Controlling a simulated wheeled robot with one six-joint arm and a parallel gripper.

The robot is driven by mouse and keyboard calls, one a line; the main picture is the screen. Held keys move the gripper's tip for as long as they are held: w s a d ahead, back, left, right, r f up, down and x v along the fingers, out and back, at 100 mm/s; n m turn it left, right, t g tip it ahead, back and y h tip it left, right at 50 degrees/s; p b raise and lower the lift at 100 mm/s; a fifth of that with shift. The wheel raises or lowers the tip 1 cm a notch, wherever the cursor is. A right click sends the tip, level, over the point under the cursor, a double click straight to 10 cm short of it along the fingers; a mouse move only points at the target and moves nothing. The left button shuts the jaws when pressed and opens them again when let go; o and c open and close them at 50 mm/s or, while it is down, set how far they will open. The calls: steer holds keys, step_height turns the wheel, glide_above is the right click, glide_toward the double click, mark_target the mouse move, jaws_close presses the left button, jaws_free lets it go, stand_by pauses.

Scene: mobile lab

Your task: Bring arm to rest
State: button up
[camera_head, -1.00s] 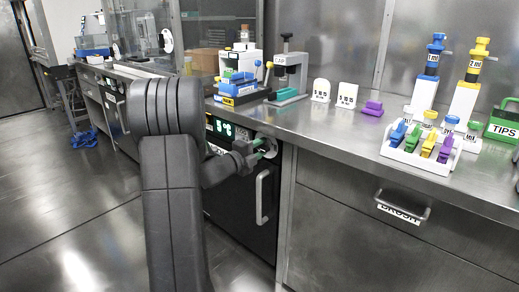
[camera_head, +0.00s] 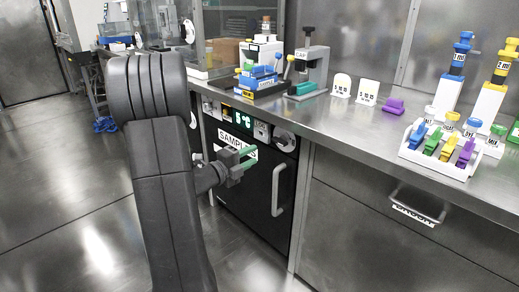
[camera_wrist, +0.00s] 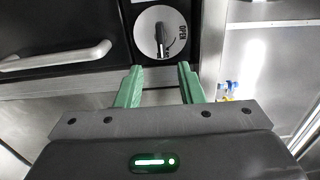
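My gripper (camera_head: 242,163) is in front of the black under-bench unit (camera_head: 243,197) with the "SAMPLES" label, in the head view. Its green fingers stand apart with nothing between them in the wrist view (camera_wrist: 160,88), so it is open and empty. Beyond the fingertips, the wrist view shows a round dial (camera_wrist: 161,32) marked "OPEN" with a dark knob. My arm is bent, with its dark links filling the left middle of the head view.
The steel bench (camera_head: 345,118) runs along the back. It carries a sample rack (camera_head: 440,155) with coloured clips, a purple block (camera_head: 393,105) and a press (camera_head: 308,66). A drawer handle (camera_head: 417,206) and the unit's door handle (camera_head: 279,190) stick out. Open floor lies at left.

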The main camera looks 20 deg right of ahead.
mark_target(277, 143)
steer(key=shift+s+a, duration=0.2)
steer(key=shift+a, duration=0.15)
steer(key=shift+w+d, duration=0.1)
steer(key=b+x, duration=0.3)
steer(key=x, duration=1)
steer(key=shift+w+d, duration=0.15)
steer(key=shift+d, duration=0.2)
steer(key=shift+r, duration=0.1)
steer(key=shift+a, duration=0.15)
